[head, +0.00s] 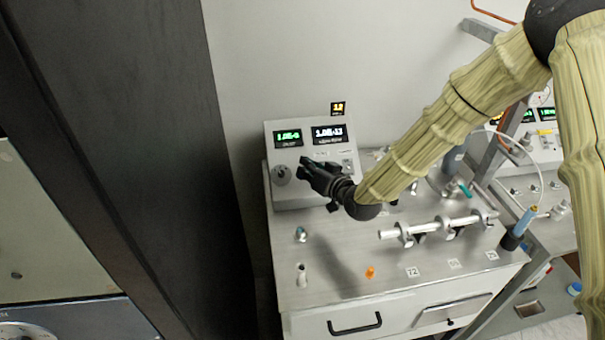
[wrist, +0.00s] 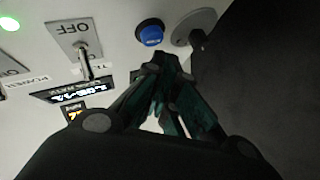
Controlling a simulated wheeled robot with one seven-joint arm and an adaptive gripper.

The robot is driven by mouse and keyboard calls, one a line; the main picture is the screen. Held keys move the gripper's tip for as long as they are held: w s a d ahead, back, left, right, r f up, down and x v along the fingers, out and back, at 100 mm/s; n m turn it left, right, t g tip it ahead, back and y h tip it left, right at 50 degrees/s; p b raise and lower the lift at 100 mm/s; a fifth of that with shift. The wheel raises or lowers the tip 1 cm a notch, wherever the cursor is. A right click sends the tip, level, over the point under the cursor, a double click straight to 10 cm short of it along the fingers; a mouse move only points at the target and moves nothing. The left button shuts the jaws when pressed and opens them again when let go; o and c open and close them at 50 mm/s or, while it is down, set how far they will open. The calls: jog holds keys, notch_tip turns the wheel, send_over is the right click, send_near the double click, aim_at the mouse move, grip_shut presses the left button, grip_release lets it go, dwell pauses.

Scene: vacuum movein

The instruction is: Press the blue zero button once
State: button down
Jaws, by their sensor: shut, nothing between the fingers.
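The blue button (wrist: 150,33) shows in the wrist view on the light panel, just beyond and slightly left of my fingertips. My gripper (wrist: 166,62) is shut and empty, with its tips close to the button; I cannot tell whether they touch it. In the head view my gripper (head: 304,163) is in front of the grey instrument box (head: 285,197) on the bench. The blue button is hidden behind the gripper there.
A toggle switch marked OFF (wrist: 82,35) and a round grey fitting (wrist: 195,28) flank the button. On the bench (head: 335,285) stand a clamped rod (head: 435,228), an orange piece (head: 370,272) and small fittings. A dark column (head: 165,150) is at left.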

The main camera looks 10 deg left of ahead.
jog(key=shift+s+d+r+p, duration=0.2)
jog(key=shift+s+r+p, duration=0.1)
jog(key=shift+s+r, duration=0.3)
jog(key=shift+s+d+r+p, duration=0.2)
jog(key=shift+s+r+p, duration=0.15)
jog(key=shift+r, duration=0.4)
jog(key=shift+s+d+r+p, duration=0.25)
jog(key=shift+s+r, duration=0.25)
jog(key=shift+r, duration=0.2)
